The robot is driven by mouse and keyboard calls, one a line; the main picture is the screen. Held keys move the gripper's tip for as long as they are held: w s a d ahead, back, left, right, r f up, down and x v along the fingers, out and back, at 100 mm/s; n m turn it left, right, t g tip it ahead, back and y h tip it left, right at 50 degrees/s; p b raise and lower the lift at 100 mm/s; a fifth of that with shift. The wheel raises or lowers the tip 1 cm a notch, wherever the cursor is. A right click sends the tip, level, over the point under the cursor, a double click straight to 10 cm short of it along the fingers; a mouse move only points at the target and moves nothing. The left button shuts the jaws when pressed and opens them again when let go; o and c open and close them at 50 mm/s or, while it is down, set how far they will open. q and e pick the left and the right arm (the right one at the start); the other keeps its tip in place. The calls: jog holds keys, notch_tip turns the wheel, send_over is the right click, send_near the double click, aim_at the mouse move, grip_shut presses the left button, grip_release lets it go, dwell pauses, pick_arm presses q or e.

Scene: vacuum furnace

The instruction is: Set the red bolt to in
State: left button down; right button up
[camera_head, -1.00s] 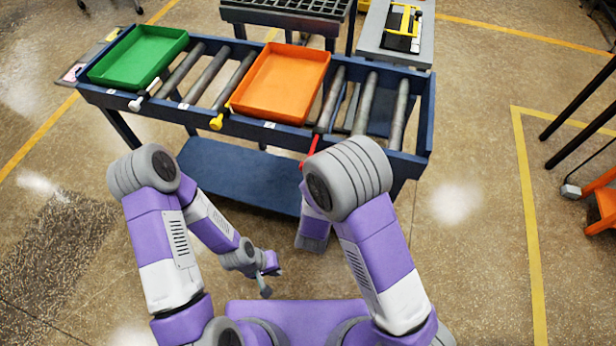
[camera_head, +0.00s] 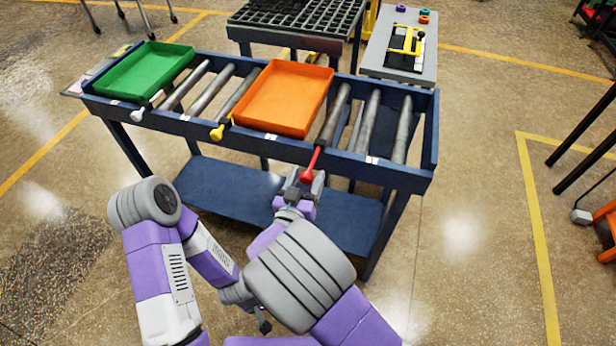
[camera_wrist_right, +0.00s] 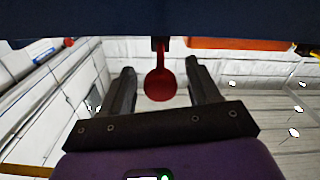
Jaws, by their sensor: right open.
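The red bolt (camera_head: 310,165) sticks out from the front rail of the blue roller table (camera_head: 400,178), below and right of the orange tray. Its round red knob (camera_wrist_right: 161,85) shows between my two fingers in the right wrist view. My right gripper (camera_head: 305,180) is open at the bolt, with one finger on each side of the knob; I cannot tell whether either finger touches it. The right gripper also shows in the right wrist view (camera_wrist_right: 160,88). My left arm is folded low at the left; its gripper (camera_head: 262,322) is small and mostly hidden behind my right arm.
An orange tray (camera_head: 318,80) and a green tray (camera_head: 186,55) sit on the rollers. A yellow bolt (camera_head: 217,132) and a white bolt (camera_head: 138,113) stick out farther left on the same rail. A lower blue shelf (camera_head: 215,190) lies under the rollers.

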jog(key=shift+w+d, duration=0.2)
jog(key=shift+w, duration=0.45)
grip_shut()
